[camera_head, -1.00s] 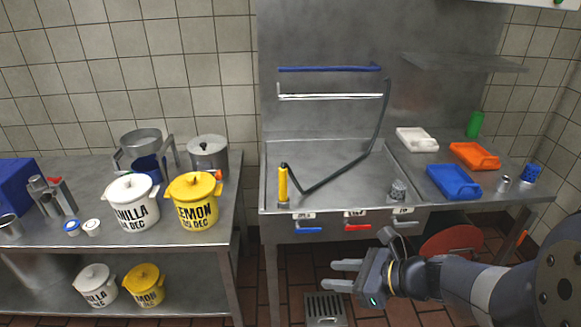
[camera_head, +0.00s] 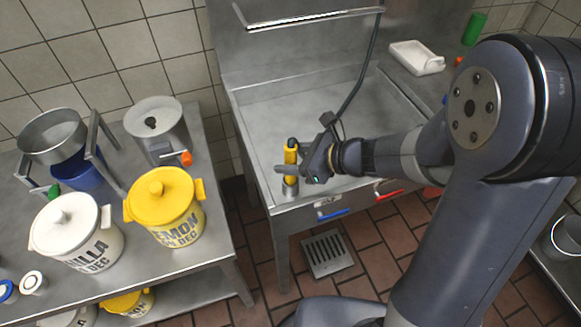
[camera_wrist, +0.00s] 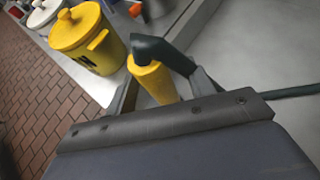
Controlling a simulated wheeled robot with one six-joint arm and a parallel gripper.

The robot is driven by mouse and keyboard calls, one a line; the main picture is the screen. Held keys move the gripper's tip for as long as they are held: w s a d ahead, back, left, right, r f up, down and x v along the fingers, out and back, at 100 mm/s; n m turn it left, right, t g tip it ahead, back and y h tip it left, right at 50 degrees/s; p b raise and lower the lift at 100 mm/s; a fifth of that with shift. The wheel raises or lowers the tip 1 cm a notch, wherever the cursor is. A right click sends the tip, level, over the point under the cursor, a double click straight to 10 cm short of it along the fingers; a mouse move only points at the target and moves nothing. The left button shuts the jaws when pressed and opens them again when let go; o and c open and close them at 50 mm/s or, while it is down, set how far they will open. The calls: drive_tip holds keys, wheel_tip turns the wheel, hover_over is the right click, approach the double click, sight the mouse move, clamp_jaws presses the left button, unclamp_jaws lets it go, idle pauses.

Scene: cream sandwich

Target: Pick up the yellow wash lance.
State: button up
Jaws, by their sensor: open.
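The yellow wash lance (camera_head: 290,156) stands upright at the sink's front left corner, its foot in a small metal holder (camera_head: 290,188). Its dark head bends over at the top. My gripper (camera_head: 286,168) reaches it from the right, with the fingers at the level of the lance's yellow body. In the wrist view the lance (camera_wrist: 152,82) stands between my two open fingers, one on each side. I cannot tell whether either finger touches it. My gripper hides part of the lance and its hose in the head view.
The sink counter (camera_head: 262,118) lies behind the lance. A black hose (camera_head: 365,70) hangs at the back. Blue (camera_head: 332,215) and red (camera_head: 387,194) handles line the sink front.

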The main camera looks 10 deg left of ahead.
drive_tip(key=shift+x, duration=1.05)
clamp_jaws()
